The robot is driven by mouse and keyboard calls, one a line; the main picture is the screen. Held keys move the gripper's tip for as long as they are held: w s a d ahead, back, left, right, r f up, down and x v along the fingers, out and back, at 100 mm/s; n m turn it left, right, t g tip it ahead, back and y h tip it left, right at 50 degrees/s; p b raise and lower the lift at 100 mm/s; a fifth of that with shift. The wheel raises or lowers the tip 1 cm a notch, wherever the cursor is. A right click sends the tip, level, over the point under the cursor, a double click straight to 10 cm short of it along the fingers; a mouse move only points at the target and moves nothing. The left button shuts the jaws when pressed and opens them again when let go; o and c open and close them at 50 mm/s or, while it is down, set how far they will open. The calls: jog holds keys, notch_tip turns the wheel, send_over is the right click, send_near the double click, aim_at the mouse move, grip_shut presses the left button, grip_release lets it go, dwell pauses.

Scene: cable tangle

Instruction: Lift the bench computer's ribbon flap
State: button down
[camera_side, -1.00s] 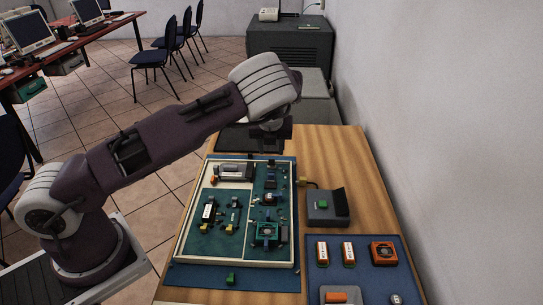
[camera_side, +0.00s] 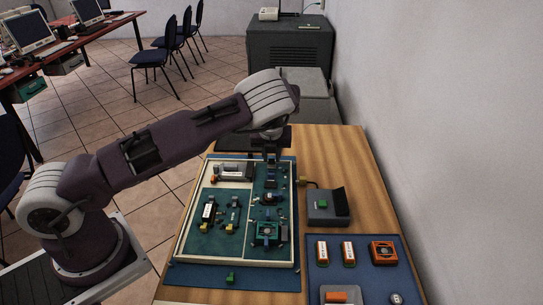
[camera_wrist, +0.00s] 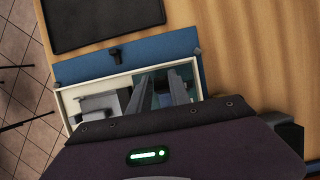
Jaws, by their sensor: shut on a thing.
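The bench computer is an open, shallow case with a pale rim (camera_side: 191,211) and green boards inside. In the wrist view its pale rim (camera_wrist: 67,106) shows past the dark wrist housing. My gripper (camera_side: 271,160) points down into the far right part of the case. Its fingers also show in the wrist view (camera_wrist: 158,90). They are shut on a small part there, which I take to be the ribbon flap. The fingers mostly hide it, and I cannot make out its shape or how far it is raised.
A grey box with a green block (camera_side: 323,204) stands right of the case. A blue mat (camera_side: 362,278) at the front right holds orange and white parts. A dark flat pad (camera_wrist: 95,22) lies beyond the case. Bare wood shows along the table's right side.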

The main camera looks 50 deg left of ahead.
aim_at(272, 165)
jog(key=shift+w+a+g+h, duration=0.3)
jog(key=shift+w+g+h, duration=0.1)
jog(key=shift+g+h, duration=0.3)
jog(key=shift+w+a+g+h, duration=0.15)
jog(key=shift+a+g+h, duration=0.05)
jog(key=shift+g+h, duration=0.6)
jog(key=c, duration=1.3)
grip_release()
notch_tip(272, 165, up, 7)
jog(key=shift+r, duration=0.1)
